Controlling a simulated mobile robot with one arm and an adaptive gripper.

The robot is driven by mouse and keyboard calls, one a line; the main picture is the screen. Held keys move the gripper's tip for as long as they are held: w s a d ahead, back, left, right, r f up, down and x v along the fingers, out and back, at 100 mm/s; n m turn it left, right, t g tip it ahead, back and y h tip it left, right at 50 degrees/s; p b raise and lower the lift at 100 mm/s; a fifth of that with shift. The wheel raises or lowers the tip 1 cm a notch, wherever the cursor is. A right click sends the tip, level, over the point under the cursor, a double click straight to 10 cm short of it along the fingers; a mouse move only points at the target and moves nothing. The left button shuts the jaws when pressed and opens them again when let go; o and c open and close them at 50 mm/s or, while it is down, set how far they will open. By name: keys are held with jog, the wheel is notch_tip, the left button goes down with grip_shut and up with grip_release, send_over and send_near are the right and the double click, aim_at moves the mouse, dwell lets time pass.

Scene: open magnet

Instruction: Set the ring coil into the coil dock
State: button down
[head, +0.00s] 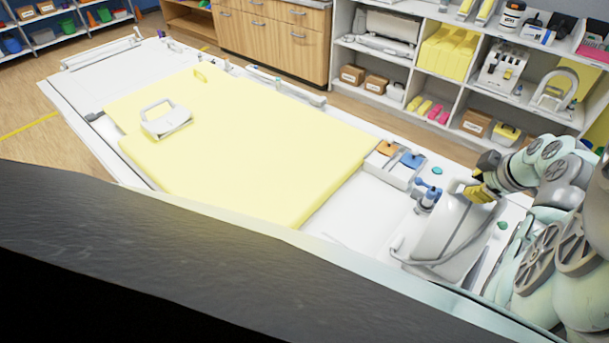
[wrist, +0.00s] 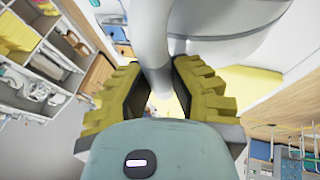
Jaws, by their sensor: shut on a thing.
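My gripper (head: 480,190), with yellow ridged fingers, is at the right of the head view. It is shut on the upper part of a large white curved piece that I take for the ring coil (head: 446,232). In the wrist view a smooth white bar of the ring coil (wrist: 153,50) passes between the fingers (wrist: 155,95), with its broad white body above. A grey cable hangs along its side. A white fixture with an upright open frame, which looks like the coil dock (head: 168,121), sits on the yellow pad at the far left.
The yellow pad (head: 250,150) covers most of the white table and is otherwise mostly clear. A tray with orange and blue pieces (head: 396,163) and a blue-topped item (head: 428,196) stand left of my gripper. Shelves (head: 440,65) line the back.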

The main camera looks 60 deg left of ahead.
jog(key=shift+d+f+b, duration=0.15)
jog(key=shift+f+b, duration=0.55)
jog(key=shift+f, duration=0.05)
dwell(0.5)
jog(key=c, duration=0.9)
grip_release()
jog(key=shift+r, duration=0.1)
jog(key=shift+o, duration=0.2)
jog(key=shift+r, duration=0.1)
jog(key=v, duration=1.1)
jog(key=shift+d+r, duration=0.2)
jog(key=shift+r, duration=0.1)
jog(key=shift+s, duration=0.1)
